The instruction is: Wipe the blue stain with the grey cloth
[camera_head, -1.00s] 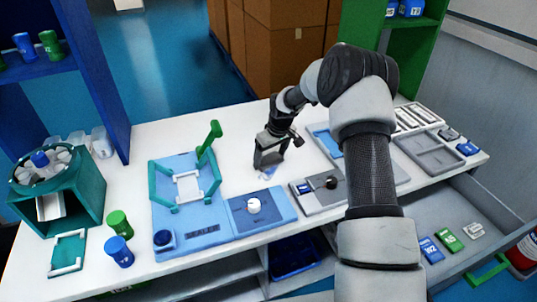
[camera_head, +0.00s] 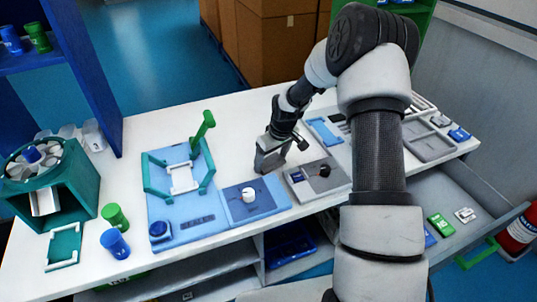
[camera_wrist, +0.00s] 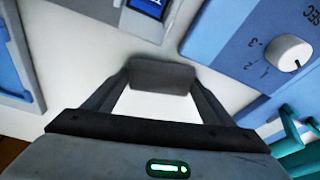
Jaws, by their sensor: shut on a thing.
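My gripper (camera_head: 270,148) is low over the white worktop, between the blue fixture and the grey panel. It is shut on the grey cloth (camera_head: 267,163), which looks like a small dark grey block. In the wrist view the cloth (camera_wrist: 162,75) spans between the fingertips and is down at the worktop surface; I cannot tell for sure whether it touches. I make out no blue stain in either current view; the cloth and gripper cover part of the worktop there.
The blue fixture with a white knob (camera_head: 249,195) stands close left of the cloth, with a green lever (camera_head: 203,130) behind. A grey panel with a black knob (camera_head: 324,170) is close to the right. The worktop behind is clear. An open drawer (camera_head: 455,205) sticks out at right.

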